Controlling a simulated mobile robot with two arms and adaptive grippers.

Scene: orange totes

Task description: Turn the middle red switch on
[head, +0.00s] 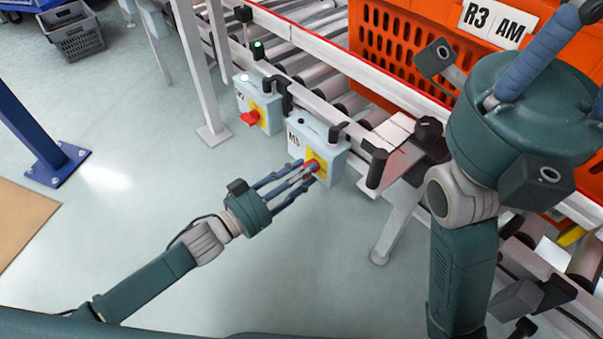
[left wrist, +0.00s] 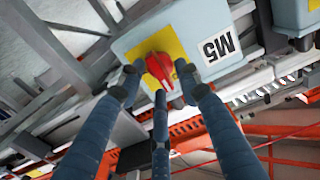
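A pale blue box marked M5 (head: 333,158) hangs on the conveyor's side, with a red rotary switch (head: 309,166) on a yellow plate. My left gripper (head: 302,172) is at this switch, its blue fingers spread and pointing at it. In the left wrist view the red switch (left wrist: 160,68) shows between the fingertips (left wrist: 160,80); I cannot tell whether they touch it. A second box (head: 244,92) with a red switch (head: 250,118) hangs farther along the rail. My right gripper (head: 535,60) is raised at the upper right, with its fingertips cut off.
An orange tote (head: 385,45) labelled R3 AM sits on the roller conveyor (head: 300,68). Black knobs and brackets stick out along the rail near the boxes. A blue post (head: 30,135) stands at left.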

